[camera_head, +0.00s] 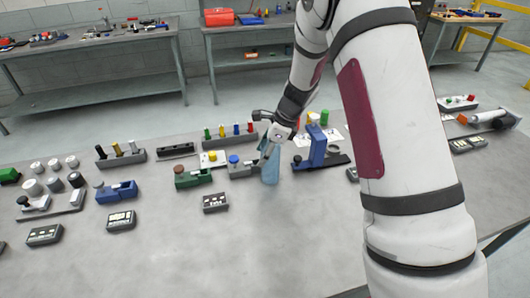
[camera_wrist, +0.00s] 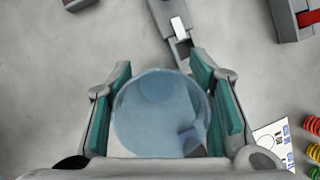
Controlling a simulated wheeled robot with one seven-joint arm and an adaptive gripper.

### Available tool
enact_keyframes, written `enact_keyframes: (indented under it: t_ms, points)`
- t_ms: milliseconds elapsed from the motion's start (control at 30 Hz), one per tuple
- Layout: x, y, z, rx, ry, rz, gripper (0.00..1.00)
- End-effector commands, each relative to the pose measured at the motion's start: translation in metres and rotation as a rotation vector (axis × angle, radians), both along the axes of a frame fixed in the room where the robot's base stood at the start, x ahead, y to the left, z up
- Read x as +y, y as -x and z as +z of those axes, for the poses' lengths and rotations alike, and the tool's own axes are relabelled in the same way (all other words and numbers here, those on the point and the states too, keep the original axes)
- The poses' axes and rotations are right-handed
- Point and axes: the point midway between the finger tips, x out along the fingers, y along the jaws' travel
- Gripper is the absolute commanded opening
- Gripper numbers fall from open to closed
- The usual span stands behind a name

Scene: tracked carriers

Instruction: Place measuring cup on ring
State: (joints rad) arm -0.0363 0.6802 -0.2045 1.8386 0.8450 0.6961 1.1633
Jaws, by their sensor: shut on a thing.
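A translucent light-blue measuring cup (camera_head: 270,172) is in my gripper (camera_head: 277,142) above or at the middle of the grey table; I cannot tell whether its base touches the table. In the wrist view the cup (camera_wrist: 160,112) shows its round mouth between the two teal-padded fingers of my gripper (camera_wrist: 163,105), which is shut on it. I cannot make out a ring for certain in either view.
A grey fixture with a blue knob (camera_head: 236,160) stands just left of the cup, and a tall blue fixture (camera_head: 317,150) just right. A green block (camera_head: 192,178) is farther left. The front of the table (camera_head: 260,250) is clear.

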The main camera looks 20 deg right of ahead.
Motion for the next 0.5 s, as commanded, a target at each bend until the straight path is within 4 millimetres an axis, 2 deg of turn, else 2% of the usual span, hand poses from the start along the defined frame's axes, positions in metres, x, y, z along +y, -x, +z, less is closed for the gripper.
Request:
enact_keyframes:
  t_ms: [333,367,400,433,500]
  points:
    - [0.0001,-0.0007,-0.0036,-0.002,0.0,0.001,0.18]
    - [0.0002,-0.0006,-0.0031,-0.002,0.0,0.001,0.53]
    - [0.0002,-0.0006,-0.0029,-0.002,0.0,0.001,0.62]
    - [0.0002,-0.0005,-0.0028,-0.002,0.0,0.001,0.67]
    - [0.0002,-0.0004,-0.0027,-0.002,0.0,0.001,0.67]
